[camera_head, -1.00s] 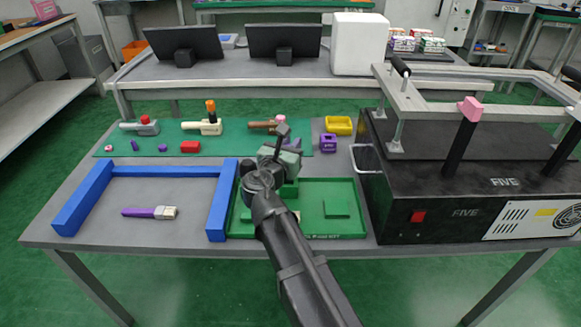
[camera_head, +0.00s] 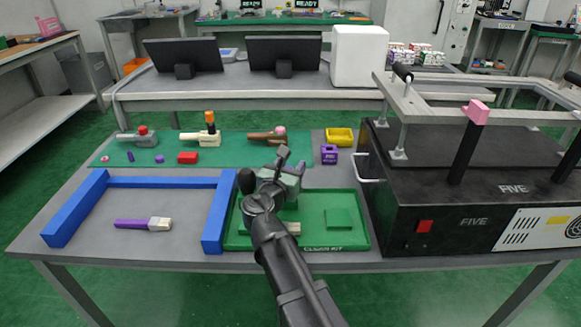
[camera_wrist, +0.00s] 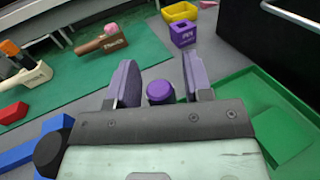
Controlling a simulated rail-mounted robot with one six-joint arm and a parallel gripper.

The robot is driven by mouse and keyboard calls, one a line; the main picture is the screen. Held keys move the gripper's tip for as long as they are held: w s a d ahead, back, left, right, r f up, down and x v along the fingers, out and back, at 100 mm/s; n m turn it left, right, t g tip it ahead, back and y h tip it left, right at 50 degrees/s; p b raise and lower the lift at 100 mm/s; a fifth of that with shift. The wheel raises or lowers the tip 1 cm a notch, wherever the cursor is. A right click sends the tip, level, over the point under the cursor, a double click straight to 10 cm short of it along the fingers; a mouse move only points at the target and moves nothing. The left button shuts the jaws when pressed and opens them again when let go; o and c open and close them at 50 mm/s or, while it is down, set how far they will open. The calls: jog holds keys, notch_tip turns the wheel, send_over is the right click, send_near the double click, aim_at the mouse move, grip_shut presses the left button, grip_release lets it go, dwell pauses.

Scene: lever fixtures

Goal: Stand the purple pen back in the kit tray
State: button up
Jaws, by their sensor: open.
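My gripper (camera_wrist: 162,88) is over the back part of the green kit tray (camera_head: 362,243), with its two jaws apart. A purple round-ended piece (camera_wrist: 160,92), which looks like the purple pen, shows between the jaws in the wrist view. Clear gaps show on both sides of it. Its lower part is hidden behind my gripper body, so I cannot tell what it stands in. In the head view my gripper (camera_head: 290,163) hides most of this spot. A green block (camera_head: 338,218) is in the tray's right part.
A purple box (camera_head: 329,155) and a yellow bin (camera_head: 339,136) stand behind the tray. A blue frame (camera_head: 210,225) lies left, with a purple-handled brush (camera_head: 143,224) inside. A black machine (camera_head: 400,215) stands close on the right. Lever fixtures (camera_head: 205,135) sit on the green mat.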

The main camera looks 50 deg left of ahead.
jog(key=shift+s+d+r, duration=0.1)
jog(key=shift+s+r, duration=0.1)
jog(key=v, duration=1.1)
jog(key=shift+s+d, duration=0.1)
jog(key=shift+s, duration=0.2)
jog(key=shift+r, duration=0.1)
